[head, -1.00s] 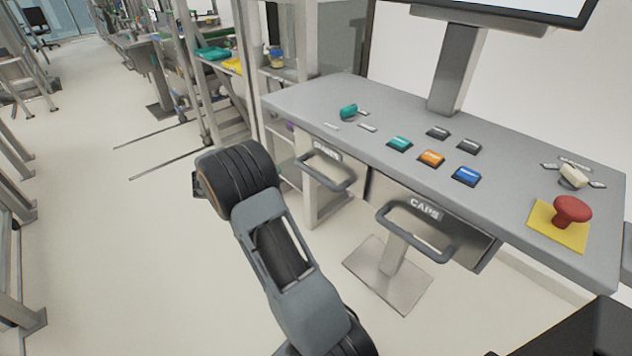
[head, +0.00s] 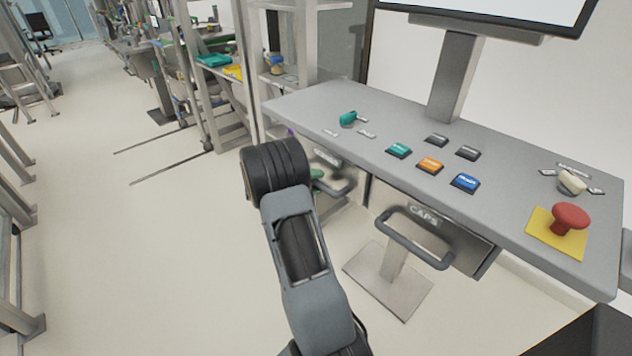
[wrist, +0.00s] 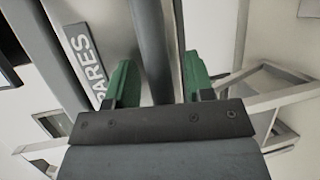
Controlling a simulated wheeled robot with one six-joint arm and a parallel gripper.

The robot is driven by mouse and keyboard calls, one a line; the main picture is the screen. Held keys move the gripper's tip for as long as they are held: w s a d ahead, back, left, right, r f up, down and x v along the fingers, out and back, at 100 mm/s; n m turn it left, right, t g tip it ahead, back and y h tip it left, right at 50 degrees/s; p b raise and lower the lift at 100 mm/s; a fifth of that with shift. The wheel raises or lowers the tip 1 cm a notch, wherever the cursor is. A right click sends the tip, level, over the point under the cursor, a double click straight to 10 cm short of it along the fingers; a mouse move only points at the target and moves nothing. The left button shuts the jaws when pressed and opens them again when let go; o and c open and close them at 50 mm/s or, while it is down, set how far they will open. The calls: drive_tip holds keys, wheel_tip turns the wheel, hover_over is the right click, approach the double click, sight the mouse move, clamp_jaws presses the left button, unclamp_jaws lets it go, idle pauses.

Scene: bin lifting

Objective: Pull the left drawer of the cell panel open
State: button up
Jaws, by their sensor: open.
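The left drawer (head: 327,157) is under the left part of the grey cell panel (head: 300,100), its front close under the panel edge and partly hidden by my arm. Its dark bar handle (head: 345,187) shows beside my gripper (head: 317,175), of which only a little green is visible. In the wrist view, my gripper (wrist: 160,78) is open, with one green finger on each side of the handle bar (wrist: 153,45). Gaps show between the bar and the fingers.
The right drawer, labelled CAPS (head: 425,211), has a similar handle (head: 412,240) and is shut. Buttons, a green knob (head: 347,118) and a red emergency stop (head: 570,218) are on the panel top. A metal shelf frame (head: 305,50) stands behind left.

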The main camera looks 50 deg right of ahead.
drive_tip(key=shift+c, duration=0.2)
clamp_jaws()
idle(0.4)
